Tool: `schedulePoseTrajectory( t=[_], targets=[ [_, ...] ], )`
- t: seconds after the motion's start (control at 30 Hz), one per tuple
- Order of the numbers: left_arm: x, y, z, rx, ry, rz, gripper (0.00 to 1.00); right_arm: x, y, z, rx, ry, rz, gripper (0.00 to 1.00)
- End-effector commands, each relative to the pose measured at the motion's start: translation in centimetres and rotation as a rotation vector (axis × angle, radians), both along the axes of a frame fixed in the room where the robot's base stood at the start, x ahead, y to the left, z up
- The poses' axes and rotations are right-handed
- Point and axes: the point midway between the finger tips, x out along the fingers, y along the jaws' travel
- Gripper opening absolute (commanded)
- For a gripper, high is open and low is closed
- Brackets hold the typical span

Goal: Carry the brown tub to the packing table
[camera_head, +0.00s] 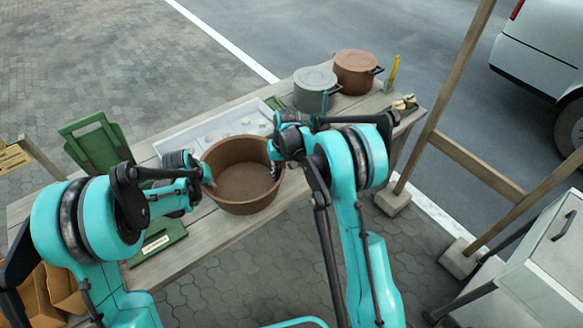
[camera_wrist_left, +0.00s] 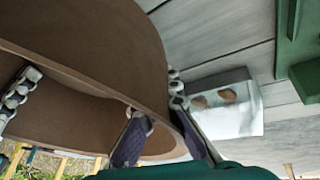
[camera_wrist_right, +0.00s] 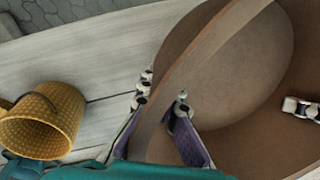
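The brown tub (camera_head: 246,185) is round and open-topped and appears to stand upright and empty on the wooden table (camera_head: 225,230) in the head view. My left gripper (camera_head: 207,177) is at its left rim. In the left wrist view its fingers (camera_wrist_left: 160,138) straddle the tub wall, one inside and one outside, with the pads apart. My right gripper (camera_head: 276,160) is at the right rim. In the right wrist view its fingers (camera_wrist_right: 160,128) also straddle the wall, with a visible gap at the inner pad. I cannot tell which table is the packing table.
A grey pot (camera_head: 315,90) and a reddish-brown pot (camera_head: 356,72) stand at the table's far right. A pale tray (camera_head: 190,135) lies behind the tub, a green chair-like item (camera_head: 98,145) at left. A yellow basket (camera_wrist_right: 42,120) is near my right gripper. Wooden posts (camera_head: 445,100) rise at right.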

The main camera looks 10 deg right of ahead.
Motion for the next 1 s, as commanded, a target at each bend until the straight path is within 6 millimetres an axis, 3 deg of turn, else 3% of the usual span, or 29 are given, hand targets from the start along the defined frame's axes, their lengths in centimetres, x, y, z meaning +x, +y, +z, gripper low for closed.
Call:
schedulePoseTrajectory(
  t=[0.47, 1.0],
  targets=[
    [0.0, 0.1, -0.2, 0.002, -0.001, 0.001, 0.00, 0.0, -0.1, -0.2, -0.002, 0.000, -0.001, 0.00],
    [0.0, 0.1, -3.5, 0.002, -0.001, 0.001, 0.00, 0.0, -0.1, -3.5, -0.002, 0.000, -0.001, 0.00]
  ],
)
